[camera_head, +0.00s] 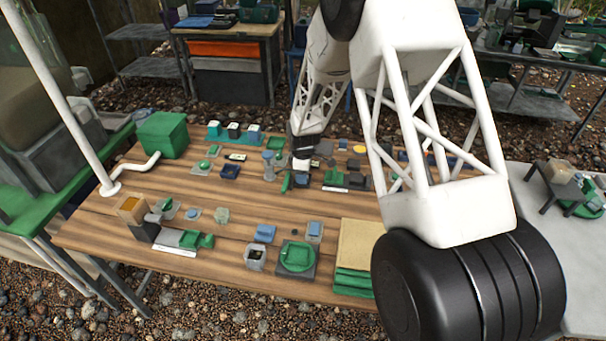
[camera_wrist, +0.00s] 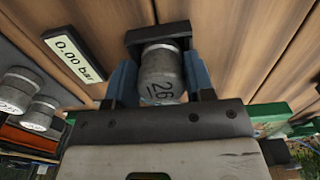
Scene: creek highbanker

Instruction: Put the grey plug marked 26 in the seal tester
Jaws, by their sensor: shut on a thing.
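In the wrist view, my gripper (camera_wrist: 160,72) is shut on the grey plug (camera_wrist: 160,82), with a blue finger on each side of it. The number 26 reads on the plug's near face. The plug's far end meets or overlaps a black block (camera_wrist: 158,35) on the wooden table. I cannot tell whether it is inside the block or only in front of it. A display (camera_wrist: 75,55) reading 0.00 bar lies left of the block. In the head view, my gripper (camera_head: 301,168) is low over the middle of the table; the plug cannot be made out there.
In the wrist view, two more grey plugs (camera_wrist: 42,112) (camera_wrist: 17,85) stand at the left. In the head view, the wooden table (camera_head: 110,232) holds several small parts, a green box (camera_head: 162,134) at back left and a tan-topped stack (camera_head: 358,245) at front. Bare planks show at front left.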

